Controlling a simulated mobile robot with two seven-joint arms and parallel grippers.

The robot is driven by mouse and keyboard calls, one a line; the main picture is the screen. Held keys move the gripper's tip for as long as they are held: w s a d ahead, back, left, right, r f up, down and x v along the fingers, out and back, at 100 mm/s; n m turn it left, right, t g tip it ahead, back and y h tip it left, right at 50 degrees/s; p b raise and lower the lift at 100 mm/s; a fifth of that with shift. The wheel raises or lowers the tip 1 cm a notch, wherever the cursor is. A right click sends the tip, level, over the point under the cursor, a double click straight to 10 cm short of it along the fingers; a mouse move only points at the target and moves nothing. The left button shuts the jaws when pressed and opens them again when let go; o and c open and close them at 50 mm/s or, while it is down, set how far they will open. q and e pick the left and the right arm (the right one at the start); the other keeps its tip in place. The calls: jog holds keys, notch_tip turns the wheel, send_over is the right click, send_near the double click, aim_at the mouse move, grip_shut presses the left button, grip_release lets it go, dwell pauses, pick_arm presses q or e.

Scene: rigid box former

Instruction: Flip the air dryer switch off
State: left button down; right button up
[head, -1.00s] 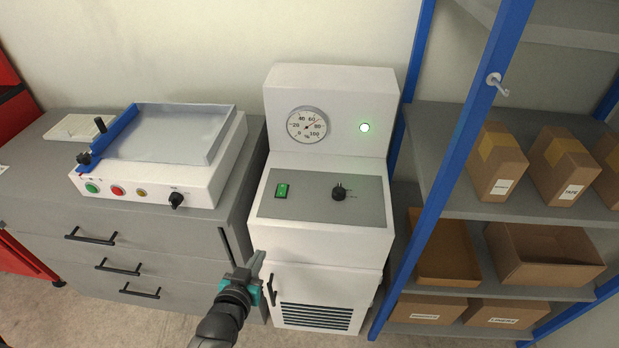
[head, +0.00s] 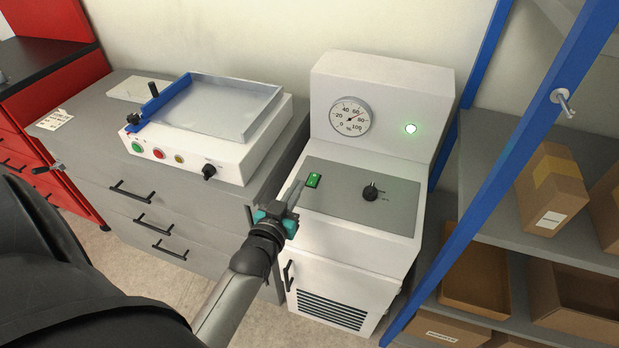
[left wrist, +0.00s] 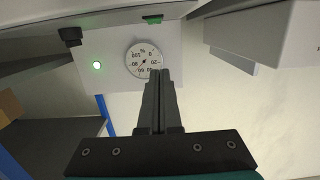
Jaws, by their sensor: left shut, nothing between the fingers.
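The air dryer (head: 345,235) is a white cabinet with a grey sloped panel. Its green rocker switch (head: 314,180) sits at the panel's left, and a black knob (head: 370,192) is to the right. A round gauge (head: 350,116) and a lit green lamp (head: 411,129) are on the upright back part. My left gripper (head: 296,192) is shut and empty, its tips just left of the switch; I cannot tell if they touch the panel. In the left wrist view the gripper (left wrist: 161,75) points toward the gauge (left wrist: 143,59), with the green switch (left wrist: 152,19) at the top. My right gripper is not in view.
A grey drawer cabinet (head: 135,190) stands left of the dryer, bearing a white machine with a tray (head: 215,107) and buttons. A blue-framed shelf with cardboard boxes (head: 552,190) is close on the right. A red cabinet (head: 65,85) is at far left.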

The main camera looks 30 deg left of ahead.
pick_arm(q)
jog(key=b, duration=0.2)
send_over(310, 182)
jog(key=shift+s+d+f, duration=0.1)
jog(key=shift+s+f, duration=0.35)
jog(key=shift+f, duration=0.1)
notch_tip(310, 182, down, 3)
jog(key=shift+w+r+b, duration=0.15)
jog(key=shift+r+b, duration=0.05)
jog(key=shift+b, duration=0.5)
jog(key=shift+f, duration=0.65)
jog(key=shift+w+f, duration=0.1)
jog(key=shift+w, duration=0.1)
jog(key=shift+f, duration=0.15)
